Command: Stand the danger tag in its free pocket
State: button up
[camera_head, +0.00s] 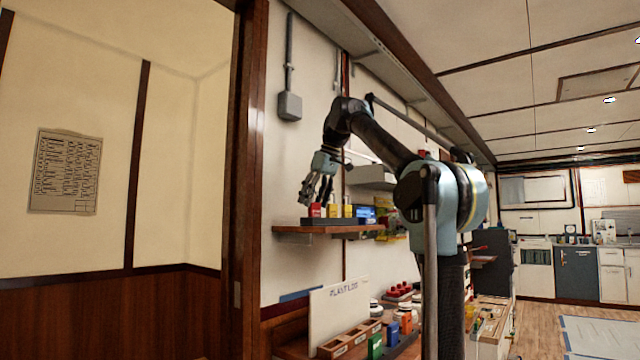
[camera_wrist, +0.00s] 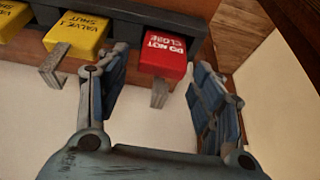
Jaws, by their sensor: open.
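A red tag reading "DO NOT CLOSE" (camera_wrist: 163,52) stands at one end of a dark rack (camera_wrist: 110,12). It also shows in the head view (camera_head: 314,211), at the left end of the rack on a wooden wall shelf (camera_head: 300,230). My gripper (camera_wrist: 160,75) is open, with one finger on each side of the red tag and a gap on both sides. In the head view my gripper (camera_head: 318,192) is just above the rack's left end. Yellow tags, one reading "VALVE 1 SHUT" (camera_wrist: 78,33), stand beside the red one. I cannot make out a free pocket.
A blue-lit item (camera_head: 365,212) sits to the right of the yellow tags. Below the shelf, a bench holds a wooden compartment box (camera_head: 350,341), a green block (camera_head: 375,346) and a white board with writing (camera_head: 338,308). A wooden door post (camera_head: 248,180) stands left of the shelf.

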jog(key=v, duration=1)
dwell(0.5)
